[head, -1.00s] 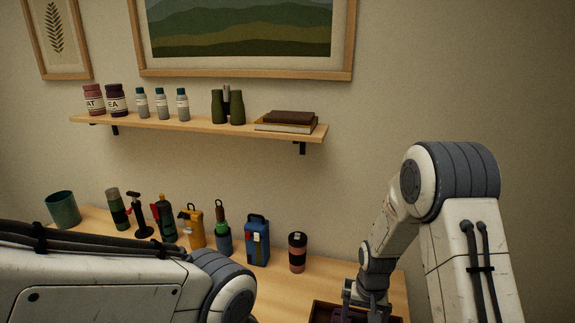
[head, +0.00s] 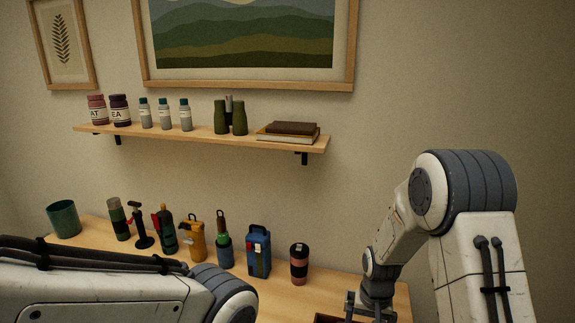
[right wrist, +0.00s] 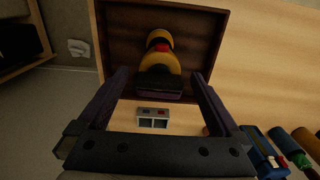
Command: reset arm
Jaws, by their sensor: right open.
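My right gripper (right wrist: 158,80) is open, its two dark fingers spread apart in the right wrist view. A yellow and black object with a red part (right wrist: 160,58) lies in a dark-walled wooden tray (right wrist: 215,45), seen between and beyond the fingertips. I see no grip on it. In the head view my right arm reaches down to the table at the lower right, and its fingertips are cut off by the bottom edge. My left arm crosses the lower left of the head view; its gripper is out of view.
A wooden table (head: 290,297) carries a teal cup (head: 63,219), an orange item (head: 191,238), a blue case (head: 259,250), a dark-and-pink tumbler (head: 299,264) and several others. A wall shelf (head: 200,134) holds jars, bottles, binoculars and books. A small grey box (right wrist: 153,117) lies near the tray.

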